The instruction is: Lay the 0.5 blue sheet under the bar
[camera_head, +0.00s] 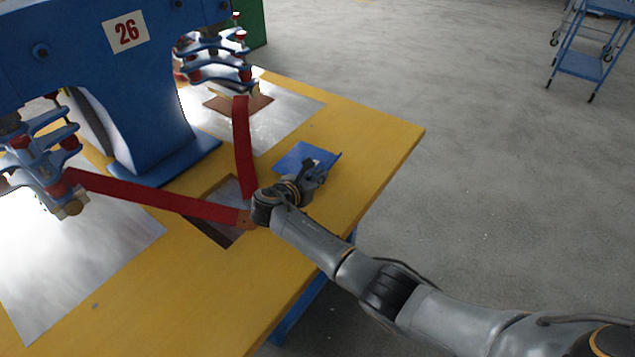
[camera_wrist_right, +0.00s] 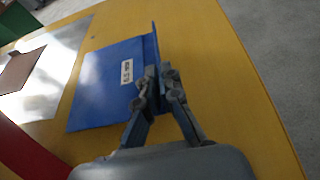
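The blue sheet (camera_head: 297,153) is near the right edge of the yellow table. It has a raised lip along one side and a white label (camera_wrist_right: 127,72) with small print. My right gripper (camera_head: 314,168) is at that lip. In the right wrist view, the fingers of my right gripper (camera_wrist_right: 158,72) sit close together on either side of the lip (camera_wrist_right: 152,47) and look shut on it. Whether the sheet rests flat on the table or is slightly raised is unclear. Two red bars (camera_head: 243,150) (camera_head: 160,196) meet near a dark recess. My left gripper is out of view.
A blue machine (camera_head: 130,80) marked 26 stands on the yellow table (camera_head: 375,140). Clamp heads (camera_head: 215,60) hang over shiny metal plates (camera_head: 290,108), one with a brown piece (camera_head: 258,104). A blue cart (camera_head: 585,62) stands on the open grey floor.

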